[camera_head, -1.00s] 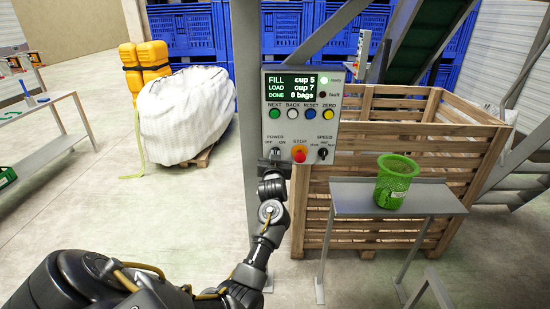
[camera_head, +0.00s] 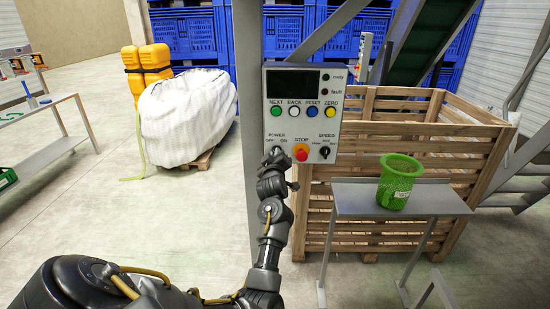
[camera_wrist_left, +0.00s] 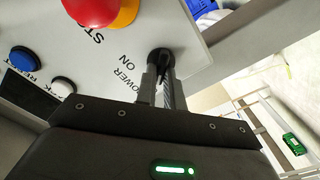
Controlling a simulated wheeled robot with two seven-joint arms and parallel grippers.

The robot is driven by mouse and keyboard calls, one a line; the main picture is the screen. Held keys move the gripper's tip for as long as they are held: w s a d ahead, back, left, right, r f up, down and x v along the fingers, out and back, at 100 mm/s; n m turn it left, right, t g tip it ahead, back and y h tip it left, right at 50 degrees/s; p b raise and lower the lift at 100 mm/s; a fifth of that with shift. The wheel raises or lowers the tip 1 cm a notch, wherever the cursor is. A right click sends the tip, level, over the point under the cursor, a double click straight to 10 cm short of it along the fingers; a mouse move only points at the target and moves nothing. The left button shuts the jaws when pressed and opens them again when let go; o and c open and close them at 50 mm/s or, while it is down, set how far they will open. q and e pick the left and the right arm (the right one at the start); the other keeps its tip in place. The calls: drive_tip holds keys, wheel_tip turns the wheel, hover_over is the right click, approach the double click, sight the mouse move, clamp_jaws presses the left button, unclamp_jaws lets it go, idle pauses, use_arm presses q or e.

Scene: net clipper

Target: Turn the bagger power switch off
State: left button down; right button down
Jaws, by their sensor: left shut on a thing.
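The grey control panel (camera_head: 315,150) is mounted on a post. Its display (camera_head: 291,79) is dark and its ready lamp (camera_head: 325,77) is unlit. The power switch sits at the panel's lower left, mostly hidden by my left gripper (camera_head: 275,153) in the head view. In the left wrist view the black power switch knob (camera_wrist_left: 160,56) is between the fingertips of my left gripper (camera_wrist_left: 160,76), which is shut on it. The "ON" and "POWER" labels show beside it. My right gripper is out of view.
The red stop button (camera_head: 301,153) and speed knob (camera_head: 324,152) are close to the right of my left gripper. A side table (camera_head: 350,203) with a green mesh cup (camera_head: 397,183) stands before a wooden crate (camera_head: 400,140). A white sack (camera_head: 187,115) stands left.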

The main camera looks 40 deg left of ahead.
use_arm(q)
drive_tip(key=shift+a+n, duration=0.1)
drive_tip(key=shift+n, duration=0.4)
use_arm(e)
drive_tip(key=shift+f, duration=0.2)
use_arm(q)
drive_tip(key=c, duration=1.5)
unclamp_jaws()
drive_tip(key=shift+s, duration=0.1)
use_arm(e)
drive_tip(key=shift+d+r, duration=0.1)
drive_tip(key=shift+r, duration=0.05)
